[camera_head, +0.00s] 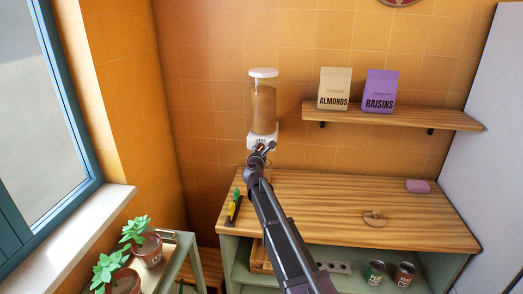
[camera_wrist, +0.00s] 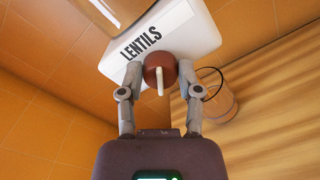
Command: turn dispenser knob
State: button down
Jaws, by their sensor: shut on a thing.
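The dispenser (camera_head: 262,104) is a clear cylinder with brown contents and a white lid, mounted on the tiled wall. Its white base (camera_wrist: 193,32) reads "LENTILS" in the wrist view. The round dark red knob (camera_wrist: 153,69) with a pale bar across it is on the front of the base. My gripper (camera_wrist: 156,75) is at the knob with one finger on each side, shut on it. In the head view my gripper (camera_head: 263,149) reaches the dispenser's base from below and hides the knob.
A clear container (camera_wrist: 217,97) with a dark rim stands below the dispenser. A shelf (camera_head: 400,115) bears almonds (camera_head: 334,88) and raisins (camera_head: 381,91). Potted plants (camera_head: 147,248) stand at left.

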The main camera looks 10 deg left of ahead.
jog(key=shift+w+m, duration=0.1)
jog(key=shift+m, duration=2)
jog(key=shift+c, duration=1.4)
grip_release()
jog(key=s, duration=1.2)
jog(key=shift+a, duration=0.15)
